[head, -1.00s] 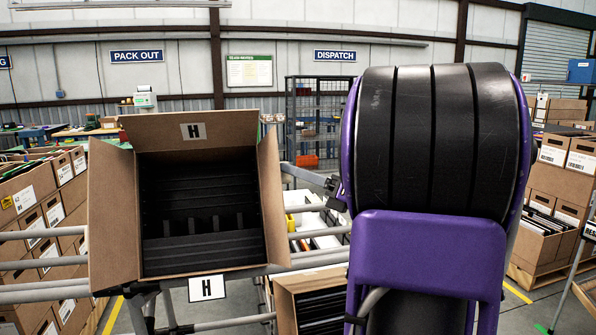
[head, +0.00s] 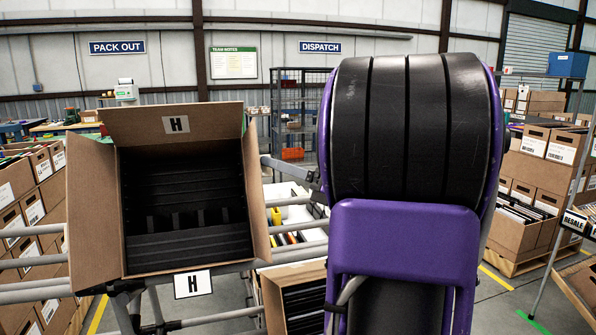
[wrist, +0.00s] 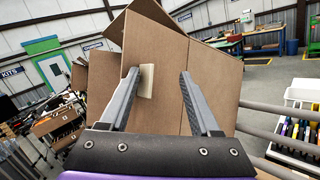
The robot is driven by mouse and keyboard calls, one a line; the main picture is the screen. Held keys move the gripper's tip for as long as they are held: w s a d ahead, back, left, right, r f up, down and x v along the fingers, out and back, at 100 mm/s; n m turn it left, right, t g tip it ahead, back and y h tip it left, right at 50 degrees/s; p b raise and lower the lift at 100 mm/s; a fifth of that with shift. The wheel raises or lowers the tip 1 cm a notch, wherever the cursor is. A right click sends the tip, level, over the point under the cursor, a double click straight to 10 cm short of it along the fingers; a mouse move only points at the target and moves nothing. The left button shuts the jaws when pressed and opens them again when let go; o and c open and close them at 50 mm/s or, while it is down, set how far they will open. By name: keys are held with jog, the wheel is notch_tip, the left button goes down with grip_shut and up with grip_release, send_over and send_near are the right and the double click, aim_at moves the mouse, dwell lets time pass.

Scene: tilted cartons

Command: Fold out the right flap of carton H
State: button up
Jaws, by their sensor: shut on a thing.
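Carton H (head: 122,236) is a brown box tilted towards me at the left of the head view, its black inside showing. Its upper flap (head: 148,122) stands up with an H label, and its left flap (head: 95,215) spreads outward. Its right flap (head: 256,195) stands up along the right side, leaning slightly outward. In the wrist view my gripper (wrist: 160,75) is shut on the right flap, against brown cardboard (wrist: 158,45). A pale pad shows by the left fingertip. How far the flap reaches between the fingers is unclear.
Grey rails (head: 300,252) run beside and behind the carton. Another carton (head: 290,300) with black contents sits lower, between carton H and my arm. A white bin (head: 290,215) with colourful items is behind. Stacked boxes (head: 545,145) stand at the right.

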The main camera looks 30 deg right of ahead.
jog(key=b+v, duration=0.1)
jog(key=v, duration=1.6)
jog(key=shift+d, duration=0.1)
